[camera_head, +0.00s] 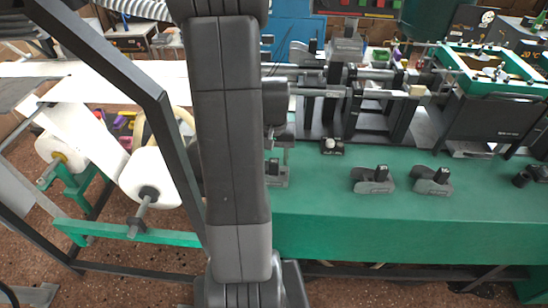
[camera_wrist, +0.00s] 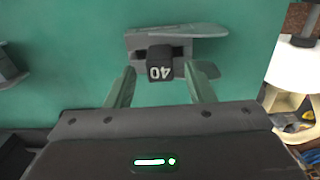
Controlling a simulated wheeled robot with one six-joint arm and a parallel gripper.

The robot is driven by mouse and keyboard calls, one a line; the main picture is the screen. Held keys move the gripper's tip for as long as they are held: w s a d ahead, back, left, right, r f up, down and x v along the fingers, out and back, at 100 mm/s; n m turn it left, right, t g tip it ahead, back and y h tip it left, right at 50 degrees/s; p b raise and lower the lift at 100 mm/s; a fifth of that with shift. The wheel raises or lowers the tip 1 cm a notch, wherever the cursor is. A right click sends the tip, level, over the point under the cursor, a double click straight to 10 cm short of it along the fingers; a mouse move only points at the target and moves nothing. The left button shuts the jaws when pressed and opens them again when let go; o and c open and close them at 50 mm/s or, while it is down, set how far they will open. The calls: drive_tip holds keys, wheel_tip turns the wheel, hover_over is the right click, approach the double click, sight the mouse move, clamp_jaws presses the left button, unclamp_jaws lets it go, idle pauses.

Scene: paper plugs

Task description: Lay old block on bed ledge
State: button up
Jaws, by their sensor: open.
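In the wrist view a small black block (camera_wrist: 159,64) marked "40" sits on a grey holder (camera_wrist: 200,32) on the green bed. The number appears upside down. My gripper (camera_wrist: 160,76) is open, with one finger on each side of the block's near end and a gap on both sides. In the head view my arm hides the gripper. The holder nearest my arm (camera_head: 277,180) is partly covered by it. The green bed (camera_head: 400,220) runs to the right. I cannot tell which edge is the bed ledge.
Two more grey holders with black blocks stand on the bed, a middle one (camera_head: 372,186) and a right one (camera_head: 432,187). A machine with metal rollers (camera_head: 385,75) stands behind. A white paper roll (camera_head: 150,180) hangs at left. The bed's front strip is clear.

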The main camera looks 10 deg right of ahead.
wheel_tip(320, 180, up, 11)
idle(0.3)
